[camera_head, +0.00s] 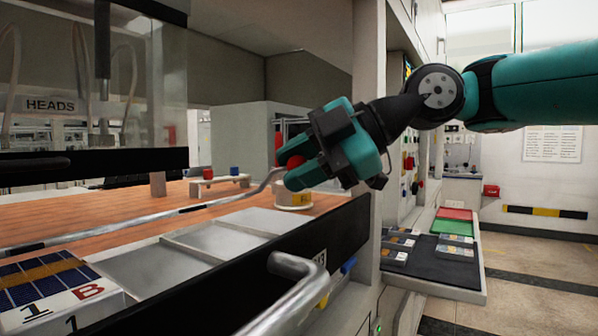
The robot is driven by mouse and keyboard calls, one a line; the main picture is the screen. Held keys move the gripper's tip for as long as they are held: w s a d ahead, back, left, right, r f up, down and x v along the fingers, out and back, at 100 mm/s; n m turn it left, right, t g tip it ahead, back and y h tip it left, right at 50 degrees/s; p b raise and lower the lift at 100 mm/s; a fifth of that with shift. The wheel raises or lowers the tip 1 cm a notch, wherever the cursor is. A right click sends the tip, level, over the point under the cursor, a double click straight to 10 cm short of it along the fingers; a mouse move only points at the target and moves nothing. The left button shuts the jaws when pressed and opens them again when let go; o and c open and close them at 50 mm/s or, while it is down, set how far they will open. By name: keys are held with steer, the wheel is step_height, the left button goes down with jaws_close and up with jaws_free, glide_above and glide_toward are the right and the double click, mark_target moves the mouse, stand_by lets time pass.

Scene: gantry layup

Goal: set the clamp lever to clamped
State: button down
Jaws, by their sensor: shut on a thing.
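The clamp lever appears to be a long bent metal rod (150,216) that runs from the lower left up to my gripper. A red ball knob (294,162) shows at its upper end, between the fingers. My gripper (297,172), teal and black, is shut on this end of the lever. The fingers hide part of the knob. I cannot read from this view which setting the lever is in.
An orange-brown work surface (110,228) lies behind the rod. A round yellow-labelled object (293,199) sits just below my gripper. A metal handle (300,283) juts out in front. A dark tray (440,262) with small parts is at right. Open floor lies beyond.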

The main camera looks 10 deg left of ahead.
steer(key=shift+f, duration=0.2)
steer(key=c, duration=0.9)
jaws_free()
steer(key=shift+o, duration=0.2)
steer(key=shift+r, duration=0.1)
steer(key=shift+d, duration=0.15)
steer(key=shift+d+r, duration=0.25)
steer(key=p+v, duration=1.3)
steer(key=v, duration=0.3)
steer(key=shift+d, duration=0.25)
steer(key=shift+r, duration=0.1)
